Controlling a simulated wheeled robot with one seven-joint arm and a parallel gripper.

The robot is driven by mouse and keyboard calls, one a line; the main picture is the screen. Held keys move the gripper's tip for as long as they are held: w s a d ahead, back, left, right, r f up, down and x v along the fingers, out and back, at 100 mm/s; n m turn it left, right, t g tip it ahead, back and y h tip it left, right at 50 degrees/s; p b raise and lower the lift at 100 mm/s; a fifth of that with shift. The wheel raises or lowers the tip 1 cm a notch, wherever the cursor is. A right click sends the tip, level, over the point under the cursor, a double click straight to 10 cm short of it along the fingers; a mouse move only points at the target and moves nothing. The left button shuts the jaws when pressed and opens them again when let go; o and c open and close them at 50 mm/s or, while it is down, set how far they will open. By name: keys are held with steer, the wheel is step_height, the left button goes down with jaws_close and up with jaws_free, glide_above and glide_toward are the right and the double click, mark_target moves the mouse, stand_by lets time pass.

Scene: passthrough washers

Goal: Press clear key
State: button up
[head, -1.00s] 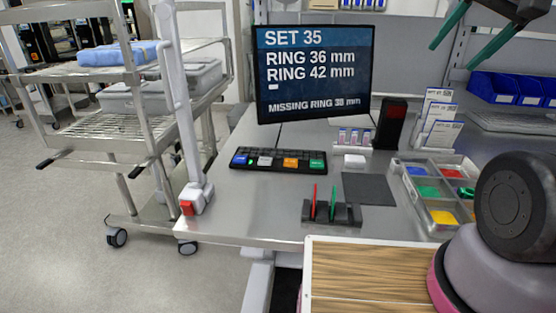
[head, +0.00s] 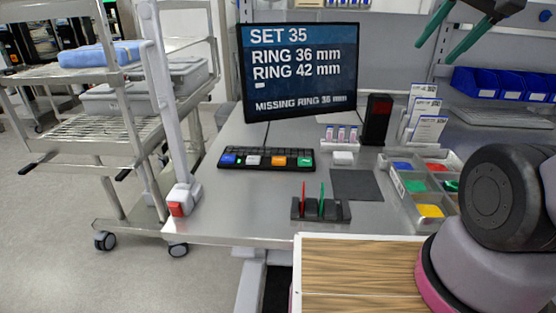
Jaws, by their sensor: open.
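A black keyboard (head: 240,149) lies on the steel bench below the monitor. Its front row has a blue key (head: 228,159), a white key (head: 253,160), an orange key (head: 278,161) and a green key (head: 305,162). Their labels are too small to read, so I cannot tell which is the clear key. The monitor (head: 300,70) reads SET 35, RING 36 mm, RING 42 mm, and a missing-ring line. My gripper (head: 434,54) shows at the upper right with its two green fingers apart and empty, well away from the keyboard.
A black rack (head: 322,211) with red and green upright pieces stands in front of the keyboard. A dark mat (head: 357,185), a parts tray (head: 398,183) and a black box (head: 377,119) are to the right. A white post (head: 168,110) and a wire cart (head: 105,135) stand left.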

jaws_close()
stand_by(1.4)
